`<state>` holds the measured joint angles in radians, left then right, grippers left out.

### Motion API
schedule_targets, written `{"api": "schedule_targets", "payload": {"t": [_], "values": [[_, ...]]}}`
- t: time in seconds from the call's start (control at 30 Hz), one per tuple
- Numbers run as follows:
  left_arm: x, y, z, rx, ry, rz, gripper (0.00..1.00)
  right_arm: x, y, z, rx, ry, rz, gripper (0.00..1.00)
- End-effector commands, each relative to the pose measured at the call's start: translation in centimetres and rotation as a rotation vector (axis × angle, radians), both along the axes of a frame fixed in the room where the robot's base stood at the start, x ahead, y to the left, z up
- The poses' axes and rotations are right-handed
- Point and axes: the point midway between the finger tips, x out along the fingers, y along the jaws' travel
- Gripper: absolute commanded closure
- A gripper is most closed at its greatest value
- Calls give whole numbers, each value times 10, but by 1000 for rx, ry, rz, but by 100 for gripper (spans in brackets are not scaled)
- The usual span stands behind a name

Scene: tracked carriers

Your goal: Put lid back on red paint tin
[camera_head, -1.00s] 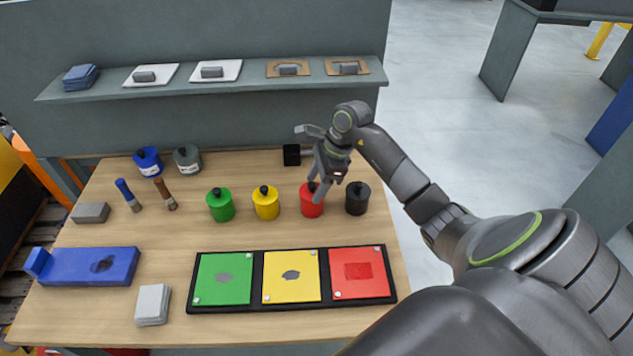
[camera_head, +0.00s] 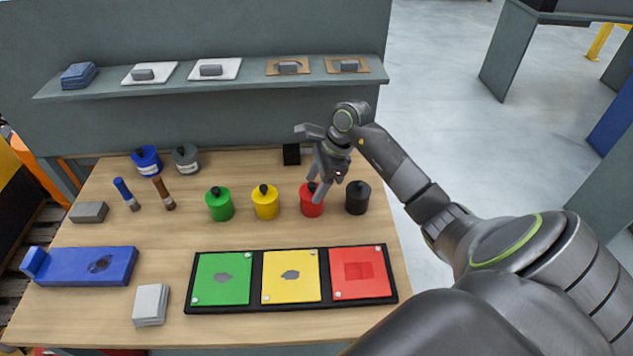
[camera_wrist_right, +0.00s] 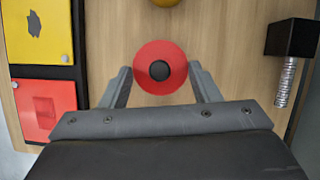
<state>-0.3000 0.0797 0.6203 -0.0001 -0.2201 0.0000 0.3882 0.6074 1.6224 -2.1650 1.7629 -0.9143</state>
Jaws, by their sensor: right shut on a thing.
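The red paint tin (camera_head: 312,207) stands on the table between the yellow and black tins. My right gripper (camera_head: 321,190) is over its top, fingers pointing down. In the right wrist view, the red lid (camera_wrist_right: 148,80) with its dark round knob (camera_wrist_right: 159,70) lies between the two fingers of my right gripper (camera_wrist_right: 160,82), which is shut on it. The lid covers the view of the tin below, so I cannot tell whether it is seated or just above the rim. My left gripper is not in view.
The yellow tin (camera_head: 265,203) and black tin (camera_head: 357,198) stand close on either side. The green tin (camera_head: 219,205) is further left. A black tray (camera_head: 257,305) with three coloured panels lies in front. A black block (camera_head: 291,155) stands behind.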

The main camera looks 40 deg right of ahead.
Motion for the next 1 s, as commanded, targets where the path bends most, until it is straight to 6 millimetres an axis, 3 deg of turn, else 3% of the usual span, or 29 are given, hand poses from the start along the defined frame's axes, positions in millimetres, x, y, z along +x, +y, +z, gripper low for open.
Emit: {"api": "schedule_targets", "payload": {"t": [1.0], "values": [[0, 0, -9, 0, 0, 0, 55, 0, 0, 0, 0, 0, 0, 69]]}}
